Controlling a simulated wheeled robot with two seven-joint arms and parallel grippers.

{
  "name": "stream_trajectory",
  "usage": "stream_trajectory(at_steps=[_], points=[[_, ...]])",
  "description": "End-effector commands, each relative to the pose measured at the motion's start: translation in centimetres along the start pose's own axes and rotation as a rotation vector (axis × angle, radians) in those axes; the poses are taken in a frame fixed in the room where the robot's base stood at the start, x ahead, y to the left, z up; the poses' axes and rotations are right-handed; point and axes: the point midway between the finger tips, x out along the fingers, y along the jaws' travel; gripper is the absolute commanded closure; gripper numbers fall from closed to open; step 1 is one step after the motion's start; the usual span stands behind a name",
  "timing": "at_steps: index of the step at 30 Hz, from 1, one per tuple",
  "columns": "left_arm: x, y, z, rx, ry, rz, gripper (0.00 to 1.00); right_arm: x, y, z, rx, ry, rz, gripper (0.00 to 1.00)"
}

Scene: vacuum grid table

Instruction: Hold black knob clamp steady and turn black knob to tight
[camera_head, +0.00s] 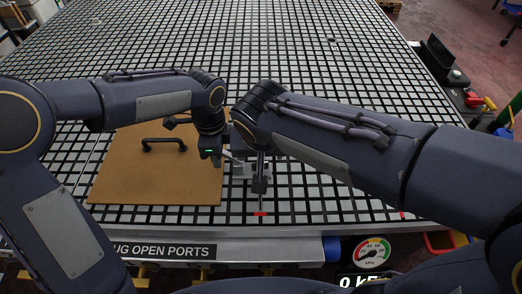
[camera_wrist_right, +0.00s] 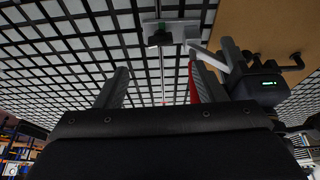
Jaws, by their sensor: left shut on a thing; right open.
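The clamp (camera_wrist_right: 178,27) is a light grey metal piece on the grid, with its black knob (camera_wrist_right: 158,39) showing in the right wrist view. In the head view the clamp (camera_head: 250,170) is partly covered by my arms, and I cannot make out the knob there. My left gripper (camera_head: 228,157) is shut on the clamp from the left side; it also shows in the right wrist view (camera_wrist_right: 228,52). My right gripper (camera_wrist_right: 158,72) is open, with the knob showing beyond and between its fingertips, apart from them. In the head view it points down at the clamp.
A brown board (camera_head: 110,190) with a black handle (camera_head: 163,145) lies left of the clamp. A small red mark (camera_head: 260,213) is near the table's front edge. A pressure gauge (camera_head: 372,252) is below that edge.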

Motion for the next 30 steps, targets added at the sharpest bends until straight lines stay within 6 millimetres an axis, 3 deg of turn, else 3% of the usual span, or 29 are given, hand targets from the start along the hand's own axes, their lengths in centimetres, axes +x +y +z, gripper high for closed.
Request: stream_trajectory(at_steps=[6, 7, 12, 23, 30], points=[[0.0, 0.0, 0.0, 0.000, 0.000, 0.000, 1.00, 0.0, 0.0, 0.0, -0.001, -0.001, 0.000, 0.36], [0.0, 0.0, 0.0, 0.000, 0.000, 0.000, 0.79, 0.0, 0.0, 0.0, -0.001, -0.001, 0.000, 0.36], [0.0, 0.0, 0.0, 0.000, 0.000, 0.000, 0.57, 0.0, 0.0, 0.0, -0.002, -0.001, 0.000, 0.36], [-0.5, -0.1, 0.0, -0.001, 0.001, -0.002, 0.56, 0.0, 0.0, 0.0, -0.002, -0.001, 0.000, 0.36], [-4.8, -0.1, -0.1, 0.000, 0.003, -0.007, 0.56, 0.0, 0.0, 0.0, -0.002, -0.001, 0.000, 0.36]])
